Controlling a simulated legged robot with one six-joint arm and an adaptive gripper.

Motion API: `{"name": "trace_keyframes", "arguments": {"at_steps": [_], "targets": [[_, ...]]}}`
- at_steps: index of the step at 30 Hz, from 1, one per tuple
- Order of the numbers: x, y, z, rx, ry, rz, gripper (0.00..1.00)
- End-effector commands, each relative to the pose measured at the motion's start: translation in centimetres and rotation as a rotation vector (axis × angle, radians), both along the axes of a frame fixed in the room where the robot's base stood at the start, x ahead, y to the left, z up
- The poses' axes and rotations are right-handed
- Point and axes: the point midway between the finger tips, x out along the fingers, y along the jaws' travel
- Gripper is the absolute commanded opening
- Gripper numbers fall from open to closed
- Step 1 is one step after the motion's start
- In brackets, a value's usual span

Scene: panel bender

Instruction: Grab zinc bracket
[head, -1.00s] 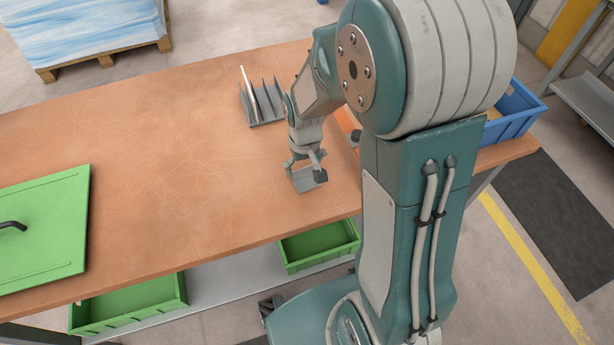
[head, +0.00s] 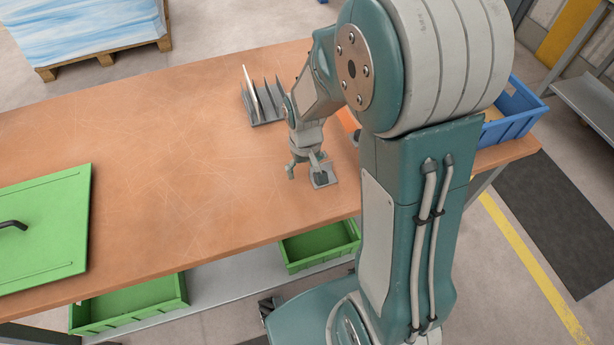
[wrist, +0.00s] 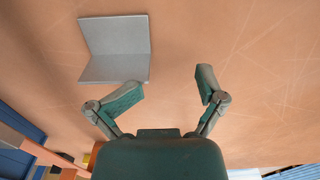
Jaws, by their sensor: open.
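The zinc bracket (head: 326,179) is a small grey bent piece of sheet on the wooden bench, near its front edge. The wrist view shows two flat faces of the bracket (wrist: 115,65) meeting at a bend. My gripper (head: 306,170) is low over the bench with its fingers spread. In the wrist view the open gripper (wrist: 170,84) has only bare bench between its fingertips. The bracket lies beyond the left finger, outside the gap; whether that finger touches it I cannot tell. In the head view one finger partly covers the bracket.
A grey rack (head: 268,117) with upright plates stands behind my gripper. A blue bin (head: 515,115) and an orange item (head: 348,121) are to the right. A green panel (head: 45,230) lies at the left. The bench between is clear.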

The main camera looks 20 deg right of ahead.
Motion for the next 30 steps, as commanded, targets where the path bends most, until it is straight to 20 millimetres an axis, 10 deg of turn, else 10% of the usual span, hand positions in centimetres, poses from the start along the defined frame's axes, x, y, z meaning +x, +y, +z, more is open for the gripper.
{"name": "trace_keyframes", "arguments": {"at_steps": [30], "targets": [[0.7,-0.9,10.7,0.0,0.0,-0.009,1.0]]}}
